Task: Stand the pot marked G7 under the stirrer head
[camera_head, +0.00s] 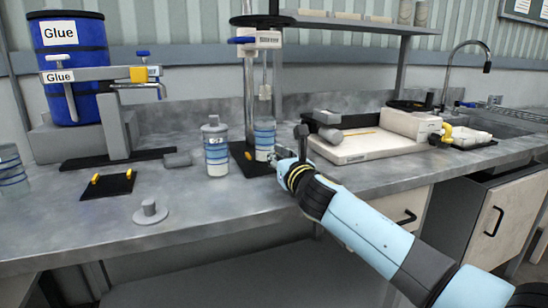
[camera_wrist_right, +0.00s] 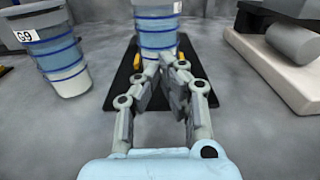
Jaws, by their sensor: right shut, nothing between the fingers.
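A clear pot with blue bands (camera_head: 264,138) stands upright on the black base plate (camera_head: 243,160) of the stirrer, under the stirrer head (camera_head: 257,39). In the right wrist view this pot (camera_wrist_right: 157,28) stands at the plate's orange pegs; no mark on it can be read. My right gripper (camera_head: 283,158) is shut and empty, low in front of the pot; it also shows in the right wrist view (camera_wrist_right: 166,72). I cannot tell whether its tips touch the pot. A lidded pot (camera_head: 217,155) stands left of the stirrer, marked G9 in the right wrist view (camera_wrist_right: 58,55). My left gripper is out of view.
Another banded pot (camera_head: 10,172) is cut off at the left edge. A blue glue drum (camera_head: 78,85), a black plate with orange pegs (camera_head: 108,187) and a grey knobbed disc (camera_head: 150,212) are on the left. A white flat device (camera_head: 365,146) stands right of the stirrer.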

